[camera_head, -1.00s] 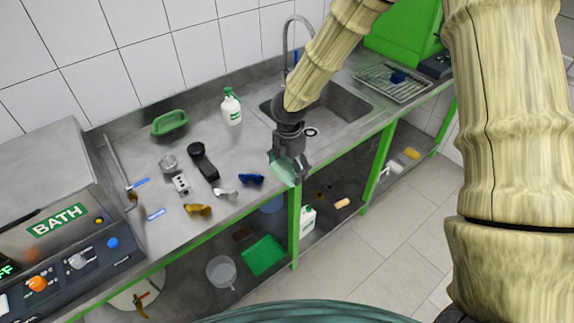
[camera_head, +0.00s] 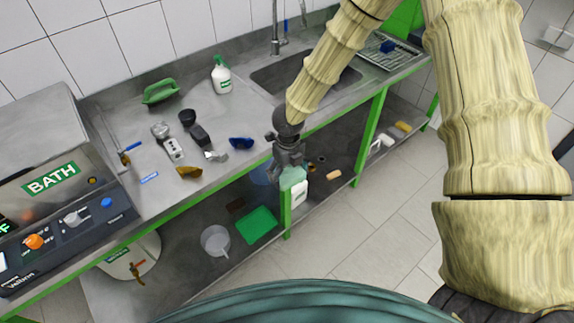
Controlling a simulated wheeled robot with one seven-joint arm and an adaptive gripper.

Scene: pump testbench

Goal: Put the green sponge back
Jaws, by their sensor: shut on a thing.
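My gripper (camera_head: 284,172) hangs from my arm, in front of the counter's front edge in the picture. It is shut on a pale green piece, the green sponge (camera_head: 293,178), which shows at its lower right side. The fingers hide part of the sponge. The steel counter (camera_head: 215,112) lies behind and to the left of my gripper. A lower shelf (camera_head: 190,262) runs under the counter; I cannot tell how far the sponge is from it.
A green tray (camera_head: 257,225), a clear jug (camera_head: 215,240) and a white bottle (camera_head: 300,192) stand below. A green post (camera_head: 369,135) borders the shelf. The floor (camera_head: 395,225) is clear.

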